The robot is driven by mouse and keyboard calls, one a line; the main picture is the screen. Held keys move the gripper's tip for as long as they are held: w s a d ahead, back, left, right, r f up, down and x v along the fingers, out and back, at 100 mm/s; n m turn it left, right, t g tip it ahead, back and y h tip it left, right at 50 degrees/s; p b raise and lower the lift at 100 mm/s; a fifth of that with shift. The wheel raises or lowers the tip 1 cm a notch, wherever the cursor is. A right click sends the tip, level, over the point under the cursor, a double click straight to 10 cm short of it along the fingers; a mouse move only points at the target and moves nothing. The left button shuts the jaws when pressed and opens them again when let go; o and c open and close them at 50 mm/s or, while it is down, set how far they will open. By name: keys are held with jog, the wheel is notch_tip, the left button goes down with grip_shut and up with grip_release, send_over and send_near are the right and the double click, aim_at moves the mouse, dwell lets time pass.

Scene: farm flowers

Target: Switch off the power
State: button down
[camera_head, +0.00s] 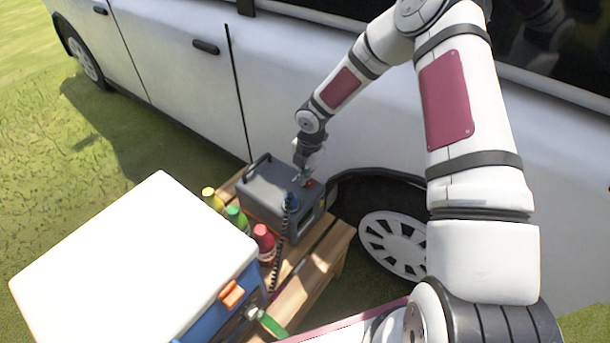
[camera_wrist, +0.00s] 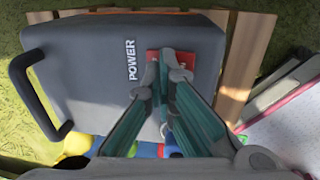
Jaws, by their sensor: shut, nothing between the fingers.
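A dark grey power box (camera_head: 272,200) with a black handle stands on the wooden pallet table in the head view. In the wrist view the grey box (camera_wrist: 90,75) shows the white word POWER on its top. A red switch (camera_wrist: 178,66) sits beside that word, partly hidden behind my fingertips. It also shows as a small red spot in the head view (camera_head: 310,184). My gripper (camera_head: 305,178) points down at the box top, and in the wrist view (camera_wrist: 164,72) its closed fingertips are over or against the red switch. I cannot tell whether they touch it. Nothing is held.
A white-lidded blue cooler (camera_head: 130,265) stands in front of the wooden table (camera_head: 325,250). Several bottles, including a red-capped one (camera_head: 264,240), stand beside the box. A white van (camera_head: 170,60) is close behind. A coiled black cord (camera_head: 277,262) hangs near the box.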

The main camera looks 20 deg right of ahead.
jog(key=shift+s+d+f, duration=0.1)
jog(key=shift+s+f, duration=0.05)
jog(key=shift+s, duration=0.05)
jog(key=shift+s+d+p, duration=0.3)
jog(key=shift+s+d, duration=0.1)
jog(key=shift+s, duration=0.15)
